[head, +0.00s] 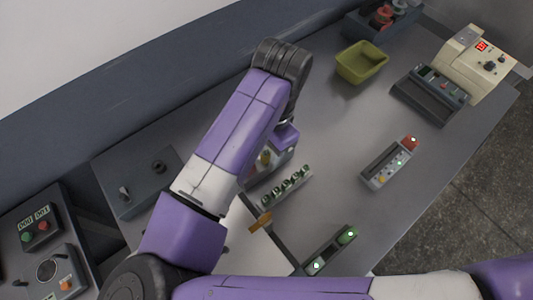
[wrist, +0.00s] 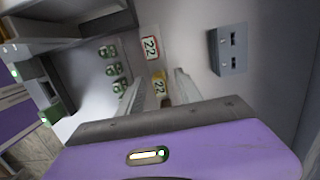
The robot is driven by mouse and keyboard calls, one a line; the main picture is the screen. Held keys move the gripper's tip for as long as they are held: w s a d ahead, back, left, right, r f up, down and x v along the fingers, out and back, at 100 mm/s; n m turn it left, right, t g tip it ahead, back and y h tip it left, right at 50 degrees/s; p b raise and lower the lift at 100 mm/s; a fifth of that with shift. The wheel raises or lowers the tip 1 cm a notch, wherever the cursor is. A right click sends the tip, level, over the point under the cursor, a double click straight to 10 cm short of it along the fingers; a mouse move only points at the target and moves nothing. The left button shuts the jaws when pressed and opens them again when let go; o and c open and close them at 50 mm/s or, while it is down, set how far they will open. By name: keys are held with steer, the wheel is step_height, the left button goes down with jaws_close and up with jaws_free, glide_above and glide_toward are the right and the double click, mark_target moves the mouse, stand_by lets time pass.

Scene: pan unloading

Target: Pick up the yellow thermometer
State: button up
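A small yellow thing (wrist: 161,78), which looks like the yellow thermometer, shows in the wrist view between and beyond my fingers. A white plate marked 22 in red shows right at it, and its lower part is hidden by my gripper body. My gripper (wrist: 159,74) is open, its two pale fingers apart on either side of the yellow thing, with no clear contact. In the head view a small yellow patch (head: 265,157) shows beside my forearm, close to my purple gripper body (head: 285,136); my arm hides the fingers there.
A rack of several green-topped items (head: 287,186) stands close by, with an orange-brown block (head: 260,223) near it. A grey box with slots (wrist: 229,50) is at the right in the wrist view. A yellow-green bin (head: 361,63) stands at the back.

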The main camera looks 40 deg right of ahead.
jaws_close()
steer(key=shift+r, duration=0.2)
